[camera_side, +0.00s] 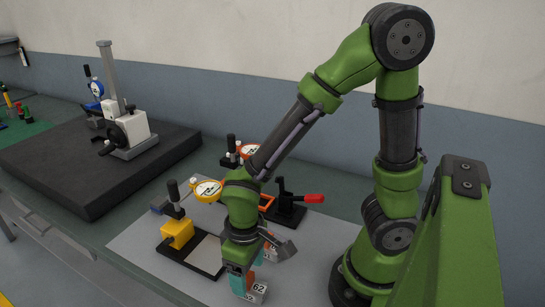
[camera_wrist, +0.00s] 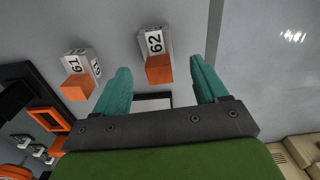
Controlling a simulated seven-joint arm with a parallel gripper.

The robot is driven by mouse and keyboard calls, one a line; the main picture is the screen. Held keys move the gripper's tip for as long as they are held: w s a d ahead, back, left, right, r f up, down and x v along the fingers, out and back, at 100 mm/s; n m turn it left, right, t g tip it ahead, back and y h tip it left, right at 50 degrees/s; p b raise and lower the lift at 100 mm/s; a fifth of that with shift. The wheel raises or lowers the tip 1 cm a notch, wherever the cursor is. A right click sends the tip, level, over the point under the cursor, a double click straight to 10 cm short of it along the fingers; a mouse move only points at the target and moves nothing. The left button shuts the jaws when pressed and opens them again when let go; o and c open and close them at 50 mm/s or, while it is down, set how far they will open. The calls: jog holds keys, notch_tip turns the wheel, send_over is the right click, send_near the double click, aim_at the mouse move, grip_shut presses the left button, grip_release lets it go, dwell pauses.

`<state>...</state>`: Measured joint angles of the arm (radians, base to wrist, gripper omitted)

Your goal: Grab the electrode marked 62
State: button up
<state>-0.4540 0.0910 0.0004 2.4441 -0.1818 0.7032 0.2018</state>
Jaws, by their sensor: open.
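The electrode marked 62 (camera_wrist: 154,42) has a pale block with black numbers and an orange copper piece (camera_wrist: 159,69). In the side view the 62 block (camera_side: 258,289) stands on the grey mat, partly hidden by my gripper (camera_side: 243,284). In the wrist view my gripper (camera_wrist: 160,66) has its two teal fingers apart. The copper piece shows in line with the gap between the fingertips; I cannot tell whether it is between them in depth. The electrode marked 61 (camera_wrist: 75,64) stands to the left, with its own copper piece (camera_wrist: 77,88).
Dial-gauge fixtures, one with a yellow block (camera_side: 177,234), stand on the grey mat (camera_side: 140,236) left of my gripper. A black clamp with a red handle (camera_side: 313,198) is behind it. A black slab (camera_side: 60,165) carries a gauge stand at the far left.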

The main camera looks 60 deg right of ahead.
aim_at(250, 276)
notch_tip(250, 276, down, 5)
jog(key=shift+s+d+r, duration=0.1)
jog(key=shift+s, duration=0.05)
jog(key=shift+c, duration=0.3)
grip_shut()
